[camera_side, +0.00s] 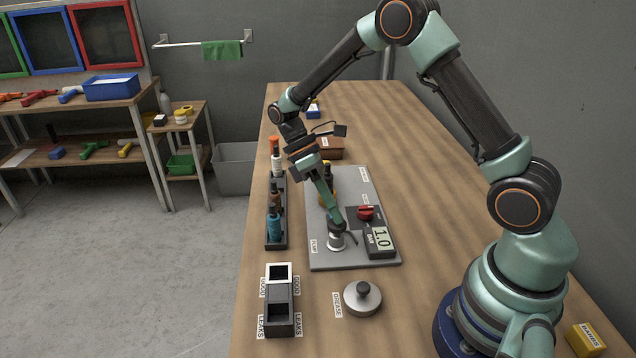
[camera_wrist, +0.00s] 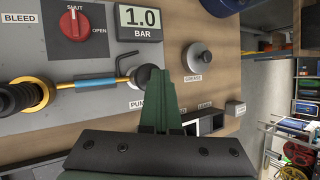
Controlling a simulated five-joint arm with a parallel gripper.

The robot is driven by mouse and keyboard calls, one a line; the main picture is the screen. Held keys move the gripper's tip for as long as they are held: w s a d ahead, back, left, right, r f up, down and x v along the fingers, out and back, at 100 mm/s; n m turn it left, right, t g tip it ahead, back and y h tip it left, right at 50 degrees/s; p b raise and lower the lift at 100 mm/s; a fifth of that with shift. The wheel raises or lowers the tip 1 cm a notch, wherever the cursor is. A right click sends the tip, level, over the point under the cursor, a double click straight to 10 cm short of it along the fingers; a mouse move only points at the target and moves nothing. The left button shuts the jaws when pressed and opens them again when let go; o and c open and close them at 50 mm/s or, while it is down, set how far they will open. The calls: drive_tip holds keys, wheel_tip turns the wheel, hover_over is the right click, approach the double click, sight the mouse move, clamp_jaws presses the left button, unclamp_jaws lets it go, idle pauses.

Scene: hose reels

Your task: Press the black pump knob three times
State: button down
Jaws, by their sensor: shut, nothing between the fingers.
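The pump (camera_side: 335,242) is a short silver cylinder on the grey panel (camera_side: 330,262) in the side view. Its black knob (camera_wrist: 146,74) shows in the wrist view beside the PUMP label, partly covered by my fingers. My gripper (camera_side: 337,222) is shut and empty, pointing down with its tips at the top of the pump. It also shows in the wrist view (camera_wrist: 172,78), overlapping the knob's right edge. I cannot tell whether the tips touch the knob. The gauge (camera_side: 378,240) reads 1.0 BAR; it also shows in the wrist view (camera_wrist: 140,22).
A red valve knob (camera_wrist: 74,24) sits between SHUT and OPEN labels. A silver GREASE tin (camera_side: 362,298) with a black knob stands in front of the panel. A bottle rack (camera_side: 276,240) lines the panel's left side.

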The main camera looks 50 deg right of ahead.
sight(333, 221)
drive_tip(key=shift+f, duration=0.25)
drive_tip(key=shift+r, duration=0.15)
idle(0.4)
drive_tip(key=shift+r, duration=1.55)
drive_tip(key=shift+r, duration=2.5)
wheel_tip(333, 221, up, 4)
drive_tip(key=shift+d+f, duration=0.1)
drive_tip(key=shift+f, duration=0.1)
idle(0.3)
